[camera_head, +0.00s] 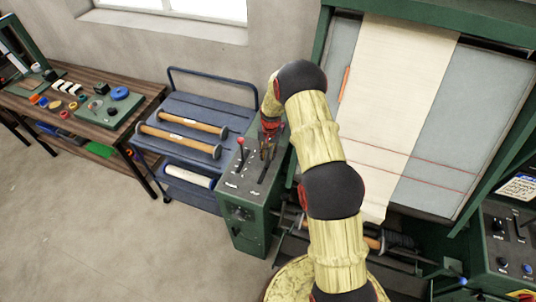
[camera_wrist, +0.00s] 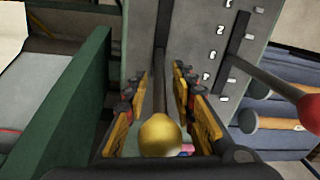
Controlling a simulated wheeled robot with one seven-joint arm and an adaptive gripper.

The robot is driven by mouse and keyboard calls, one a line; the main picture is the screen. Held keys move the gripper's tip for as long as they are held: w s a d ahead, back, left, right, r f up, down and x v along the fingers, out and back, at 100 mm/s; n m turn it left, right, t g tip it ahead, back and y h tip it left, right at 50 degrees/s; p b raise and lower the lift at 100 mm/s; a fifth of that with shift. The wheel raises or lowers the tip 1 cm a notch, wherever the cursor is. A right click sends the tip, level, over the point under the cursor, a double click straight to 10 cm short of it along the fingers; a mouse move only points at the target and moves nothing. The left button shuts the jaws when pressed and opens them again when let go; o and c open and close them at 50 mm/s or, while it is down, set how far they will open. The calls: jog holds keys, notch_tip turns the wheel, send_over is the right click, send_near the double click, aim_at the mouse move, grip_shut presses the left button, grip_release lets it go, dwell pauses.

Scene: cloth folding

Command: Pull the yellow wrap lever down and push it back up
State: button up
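The yellow wrap lever (camera_wrist: 160,135) shows its round yellow knob low in the middle of the wrist view. Its dark shaft runs up from the knob toward a slot in the grey panel. My gripper (camera_wrist: 160,82) has one finger on each side of the shaft, with gaps visible, so it appears open around the lever. In the head view my gripper (camera_head: 268,148) is over the top of the green control box (camera_head: 246,205). It largely hides the yellow lever there.
A red-knobbed lever (camera_head: 240,141) stands left of my gripper; it is at the right in the wrist view (camera_wrist: 310,110). A blue cart (camera_head: 205,107) with wooden rollers stands left of the box. The green-framed machine with cream cloth (camera_head: 400,80) is at the right.

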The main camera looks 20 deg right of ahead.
grip_shut()
dwell(0.7)
